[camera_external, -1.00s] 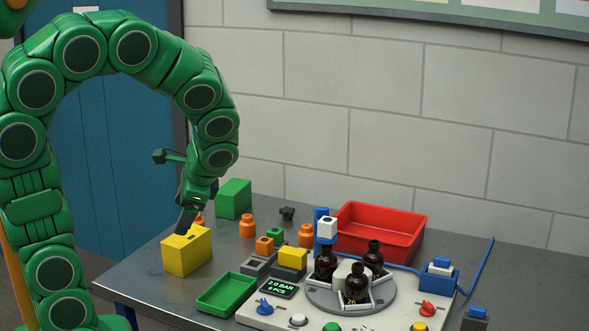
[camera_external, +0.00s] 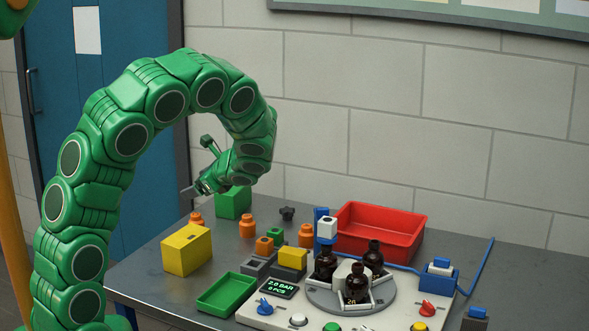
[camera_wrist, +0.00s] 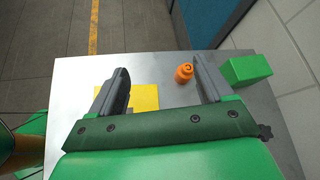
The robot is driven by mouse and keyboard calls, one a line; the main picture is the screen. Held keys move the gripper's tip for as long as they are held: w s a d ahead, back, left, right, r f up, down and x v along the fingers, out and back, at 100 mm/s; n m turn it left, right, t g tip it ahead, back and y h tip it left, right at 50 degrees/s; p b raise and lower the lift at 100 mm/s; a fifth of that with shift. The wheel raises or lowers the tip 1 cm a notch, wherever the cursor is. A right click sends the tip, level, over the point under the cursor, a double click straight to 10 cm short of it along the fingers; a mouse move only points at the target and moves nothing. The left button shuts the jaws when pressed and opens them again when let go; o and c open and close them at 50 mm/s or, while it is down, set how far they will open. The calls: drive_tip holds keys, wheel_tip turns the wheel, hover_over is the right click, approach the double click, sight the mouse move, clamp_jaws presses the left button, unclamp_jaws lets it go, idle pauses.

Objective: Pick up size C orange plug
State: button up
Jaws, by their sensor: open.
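The wrist view shows one orange plug (camera_wrist: 184,74) with a dark mark on top that I cannot read. It stands upright between the yellow block and the green block, nearer the right finger. My gripper (camera_wrist: 160,75) is open and empty. In the external view my gripper (camera_external: 190,191) is above the table, over the leftmost plug and apart from it.
The yellow block (camera_external: 187,250) and green block (camera_external: 233,203) flank the leftmost plug. A green tray (camera_external: 227,294), red bin (camera_external: 378,234) and turntable (camera_external: 386,298) with dark bottles stand to the right. The table's left edge is near.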

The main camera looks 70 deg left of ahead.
sight(197, 224)
drive_tip(key=w+a+f+m+y, duration=0.25)
drive_tip(key=a+f+m, duration=0.25)
drive_tip(key=a+f, duration=0.5)
drive_tip(key=shift+t, duration=0.3)
drive_tip(key=f, duration=0.6)
drive_tip(key=shift+w+a+f, duration=0.15)
drive_tip(key=shift+w+a, duration=0.15)
drive_tip(key=shift+a, duration=0.1)
drive_tip(key=shift+s+a+f+h, duration=0.25)
drive_tip(key=shift+s+a+f, duration=0.1)
drive_tip(key=shift+a+f, duration=0.25)
drive_tip(key=shift+x, duration=3)
drive_tip(key=shift+c, duration=0.3)
drive_tip(key=c, duration=1)
drive_tip(key=shift+r, duration=0.2)
